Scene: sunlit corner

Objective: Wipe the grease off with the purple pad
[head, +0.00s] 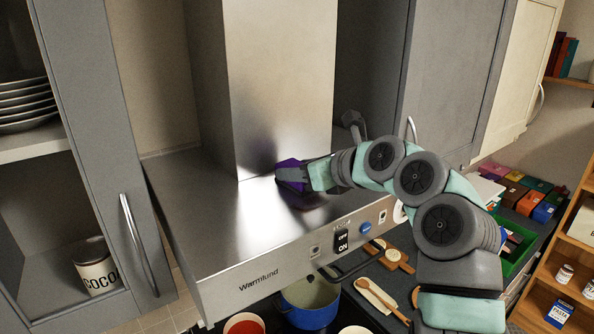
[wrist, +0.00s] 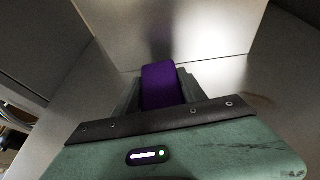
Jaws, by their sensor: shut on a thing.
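My gripper (head: 291,175) is shut on the purple pad (head: 289,163) above the steel top of the range hood (head: 210,232), close to the foot of the hood's square chimney (head: 275,80). In the wrist view the purple pad (wrist: 160,86) sticks up between my fingers, facing the chimney (wrist: 175,30). I cannot tell whether the pad touches the steel. A dark, blurry patch shows on the chimney by the pad, and another darkens the hood top below it. I cannot tell whether these are grease, shadow or reflection.
A grey cabinet (head: 450,75) stands right of the chimney; an open-fronted cabinet with plates (head: 25,105) and a cocoa tin (head: 96,270) stands left. Below the hood are a blue pot (head: 310,300) and a red-filled pot (head: 244,325). The hood's left top is bare.

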